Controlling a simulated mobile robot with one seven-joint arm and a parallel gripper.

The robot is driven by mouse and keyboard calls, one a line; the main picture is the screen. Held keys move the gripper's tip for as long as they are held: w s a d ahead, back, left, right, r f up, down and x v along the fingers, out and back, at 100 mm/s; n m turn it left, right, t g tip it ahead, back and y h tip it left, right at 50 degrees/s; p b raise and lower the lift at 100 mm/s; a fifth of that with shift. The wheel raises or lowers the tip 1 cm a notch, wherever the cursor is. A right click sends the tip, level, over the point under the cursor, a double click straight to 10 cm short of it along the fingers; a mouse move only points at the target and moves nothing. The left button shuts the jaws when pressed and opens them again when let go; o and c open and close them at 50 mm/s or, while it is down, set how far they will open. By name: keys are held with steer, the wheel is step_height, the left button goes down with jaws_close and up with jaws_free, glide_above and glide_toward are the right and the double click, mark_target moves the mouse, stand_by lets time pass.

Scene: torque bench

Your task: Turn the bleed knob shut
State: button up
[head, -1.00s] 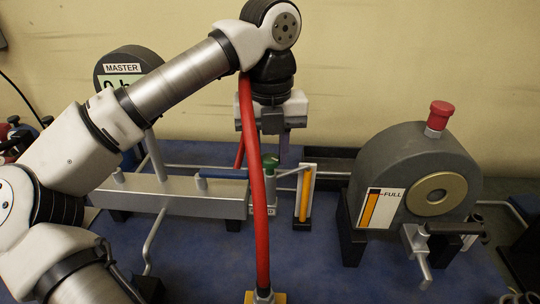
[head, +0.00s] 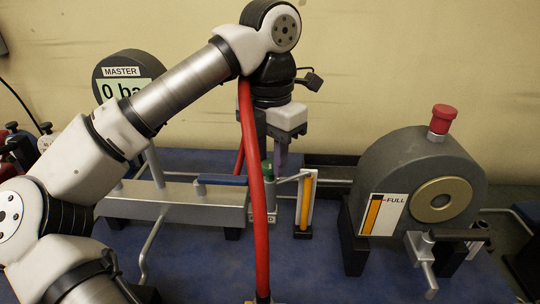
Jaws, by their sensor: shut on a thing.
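The green bleed knob (head: 267,168) sits on a small grey block (head: 264,213) whose label shows only a last letter "D". The red hose hides the knob's left part. My gripper (head: 273,160) points straight down over the knob and is shut on it. One finger shows on the knob's right side; the other is mostly hidden behind the hose. The knob's exact angle cannot be seen.
The red hose (head: 256,205) hangs in front of the block. A MASTER gauge (head: 123,78) reading 0 stands at left. A sight tube with a yellow column (head: 306,202) stands right of the knob. A large grey drum pump (head: 413,165) marked FULL stands at right.

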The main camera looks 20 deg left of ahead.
mark_target(270, 163)
steer(key=shift+m, duration=0.7)
steer(key=o, duration=1)
steer(key=shift+c, duration=0.2)
steer(key=shift+r, duration=0.15)
step_height(270, 163, up, 14)
steer(key=p, duration=1.1)
steer(key=shift+f, duration=0.25)
